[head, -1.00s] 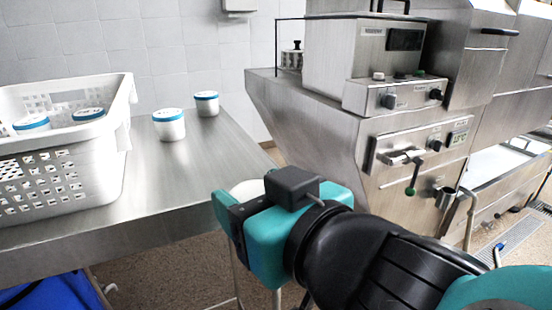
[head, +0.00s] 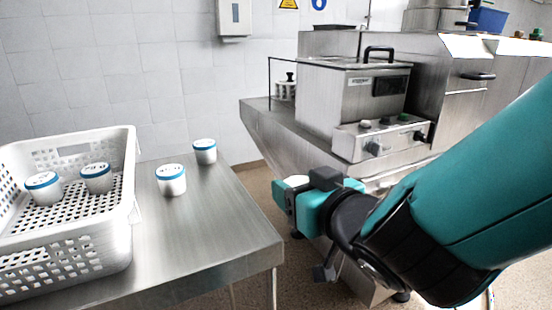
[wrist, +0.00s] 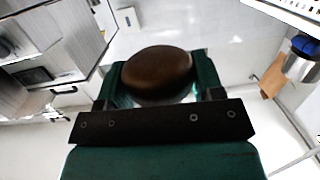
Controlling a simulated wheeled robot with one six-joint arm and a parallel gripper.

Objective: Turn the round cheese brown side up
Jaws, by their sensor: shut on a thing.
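The round cheese (wrist: 158,70) is between the two teal fingers of my gripper (wrist: 160,82) in the wrist view. Its dark brown side faces the wrist camera. In the head view a small white part of the cheese (head: 297,180) shows behind my gripper (head: 290,196). The fingers are shut on the cheese and hold it in the air, right of the steel table (head: 215,228). Most of the cheese is hidden by my gripper in the head view.
A white perforated basket (head: 128,222) holding two white cups with blue bands stands on the table's left. Two similar cups (head: 171,180) (head: 205,152) stand on the table. The table's front right is clear. A steel machine (head: 345,110) stands behind my arm.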

